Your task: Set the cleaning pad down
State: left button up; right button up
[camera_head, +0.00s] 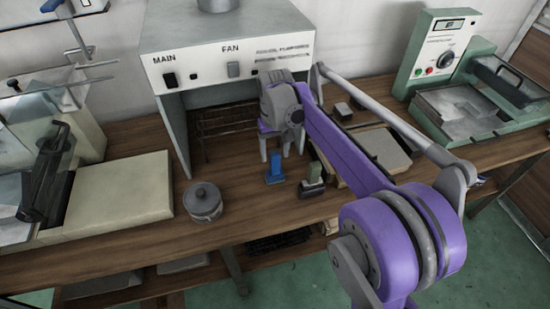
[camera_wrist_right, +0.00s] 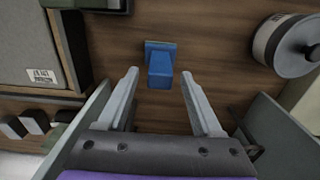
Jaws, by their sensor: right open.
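A small blue piece with a flat base and an upright grip (camera_head: 274,170) stands on the wooden bench in front of the grey hood. A similar green-grey piece with a dark base (camera_head: 313,178) stands just right of it. I cannot tell for certain which is the cleaning pad. My right gripper (camera_head: 282,152) is open and empty, low over the bench near the blue piece. In the right wrist view, the blue piece (camera_wrist_right: 160,67) lies centred beyond the open fingers (camera_wrist_right: 160,74), with space on both sides. My left gripper is not in view.
A round lidded grey pot (camera_head: 203,201) stands left of the blue piece. The hood (camera_head: 173,122) rises behind. A tray with a pale top (camera_head: 378,145) lies on the right, partly behind my arm. A cream machine (camera_head: 120,190) fills the left; a green one (camera_head: 445,70) is far right.

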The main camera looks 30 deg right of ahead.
notch_tip(320, 180, up, 8)
jog(key=shift+r+p, duration=0.15)
jog(key=shift+p, duration=0.25)
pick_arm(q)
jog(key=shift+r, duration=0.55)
pick_arm(e)
jog(key=s+a+f+n+t, duration=0.1)
jog(key=s+a+f, duration=0.2)
jog(key=s, duration=0.4)
jog(key=s+a+f+t, duration=0.2)
jog(key=s+a+f, duration=0.2)
jog(key=s+f, duration=0.2)
jog(key=s+a+f+n+t, duration=0.1)
jog(key=s+f, duration=0.4)
jog(key=s, duration=0.5)
jog(key=shift+a+f+n+t, duration=0.3)
jog(key=shift+a+t, duration=0.2)
jog(key=shift+a, duration=0.7)
